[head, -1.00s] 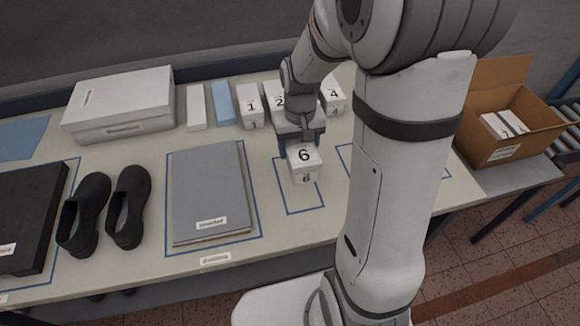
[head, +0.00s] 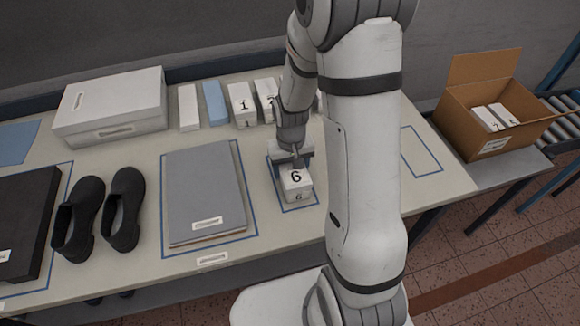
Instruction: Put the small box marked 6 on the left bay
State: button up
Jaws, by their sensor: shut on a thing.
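The small white box marked 6 (head: 297,185) is in the head view, right of the grey folder. My gripper (head: 292,162) is shut on it from behind and above. The box is over or on a blue-outlined bay (head: 283,206), the one just right of the folder; whether its base touches the table I cannot tell. Another blue-outlined bay (head: 423,152) to the right of my arm is empty. My arm hides the table between these two bays.
White numbered boxes (head: 242,104) stand at the back, partly behind my arm. A grey folder (head: 205,190), black shoes (head: 124,210) and a large white box (head: 112,106) are at left. An open carton (head: 497,124) holding small white boxes stands at right.

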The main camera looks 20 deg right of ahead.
jog(key=o, duration=1.1)
jog(key=shift+f, duration=0.1)
notch_tip(320, 180, up, 12)
jog(key=s+r+t, duration=0.1)
jog(key=s+r, duration=0.2)
jog(key=s, duration=0.1)
jog(key=s+r+t, duration=0.1)
jog(key=s+r, duration=0.2)
jog(key=s, duration=0.2)
jog(key=s+r+t, duration=0.1)
jog(key=s+r, duration=0.3)
jog(key=s, duration=0.1)
jog(key=shift+s, duration=0.15)
